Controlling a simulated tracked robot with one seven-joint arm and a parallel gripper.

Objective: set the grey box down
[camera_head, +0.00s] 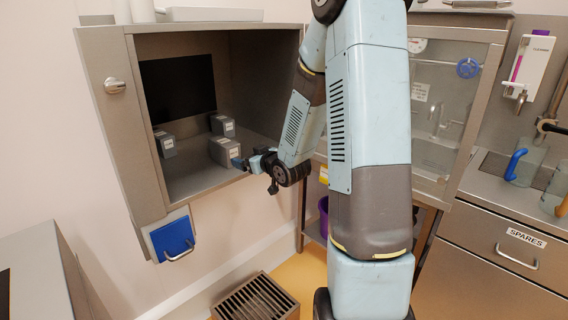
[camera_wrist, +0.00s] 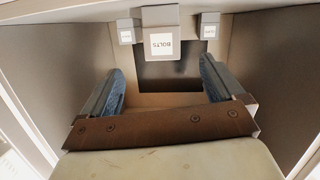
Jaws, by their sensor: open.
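Several small grey boxes with white labels stand on the floor of the open steel cabinet (camera_head: 190,185). The nearest grey box (camera_head: 224,151) is at the cabinet's right front, and its label reads BOLTS in the wrist view (camera_wrist: 161,45). My gripper (camera_head: 240,163) is just in front of that box, at the cabinet's opening. In the wrist view its two blue-padded fingers (camera_wrist: 161,68) are spread wide with nothing between them. The box stands upright beyond the fingertips and looks apart from them.
Two more grey boxes stand farther in, one at the left (camera_head: 165,144) and one at the back (camera_head: 222,125). A dark panel (camera_head: 178,88) covers part of the back wall. The cabinet's side walls flank my gripper. The front left floor of the cabinet is clear.

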